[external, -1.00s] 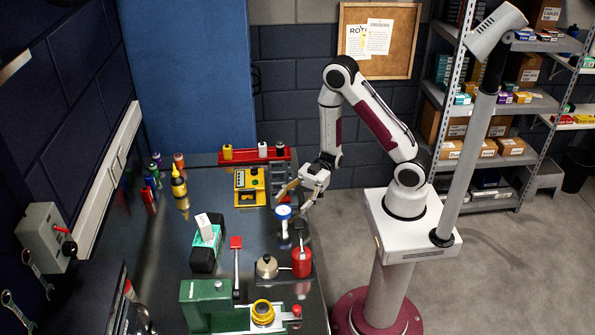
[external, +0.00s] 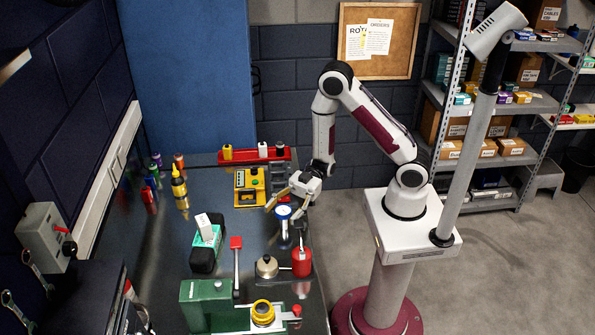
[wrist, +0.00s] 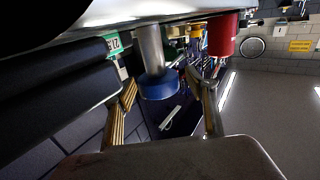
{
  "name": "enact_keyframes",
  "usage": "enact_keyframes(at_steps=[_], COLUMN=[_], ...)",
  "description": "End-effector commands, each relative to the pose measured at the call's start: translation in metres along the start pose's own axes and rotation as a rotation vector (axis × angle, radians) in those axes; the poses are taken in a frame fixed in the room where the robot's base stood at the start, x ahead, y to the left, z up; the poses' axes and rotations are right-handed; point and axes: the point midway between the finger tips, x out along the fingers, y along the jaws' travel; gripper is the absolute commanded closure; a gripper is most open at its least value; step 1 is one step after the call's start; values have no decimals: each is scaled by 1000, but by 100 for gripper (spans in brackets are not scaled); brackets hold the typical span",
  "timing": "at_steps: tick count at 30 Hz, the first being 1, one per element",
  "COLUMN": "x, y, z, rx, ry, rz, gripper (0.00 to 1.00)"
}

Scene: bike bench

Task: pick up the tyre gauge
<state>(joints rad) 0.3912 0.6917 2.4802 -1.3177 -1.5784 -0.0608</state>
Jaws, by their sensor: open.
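What looks like the tyre gauge has a blue-rimmed, pale round top (external: 283,212) over a grey stem and stands near the right edge of the bench. In the wrist view its blue end (wrist: 160,86) and grey cylindrical body show between the two finger tips. My gripper (external: 286,208) is open just above and around the blue top, one tan finger to its left and the other to its right. In the wrist view my gripper (wrist: 163,88) has its fingers apart with gaps to the blue end. I cannot tell exactly how deep it sits between them.
A yellow device (external: 249,187) and a red rack (external: 254,155) stand behind. A red can (external: 302,262) and a beige round pot (external: 266,267) stand in front. A red-headed tool (external: 236,262) lies to the left. Bare bench (external: 160,250) is free further left.

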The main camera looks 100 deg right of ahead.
Motion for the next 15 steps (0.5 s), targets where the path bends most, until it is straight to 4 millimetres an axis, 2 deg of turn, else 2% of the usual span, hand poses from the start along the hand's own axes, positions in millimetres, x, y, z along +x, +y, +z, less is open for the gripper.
enact_keyframes(at_steps=[14, 15], x=[0, 0], y=[0, 0], z=[0, 0], rx=[0, 0], ry=[0, 0], rz=[1, 1], gripper=[44, 52])
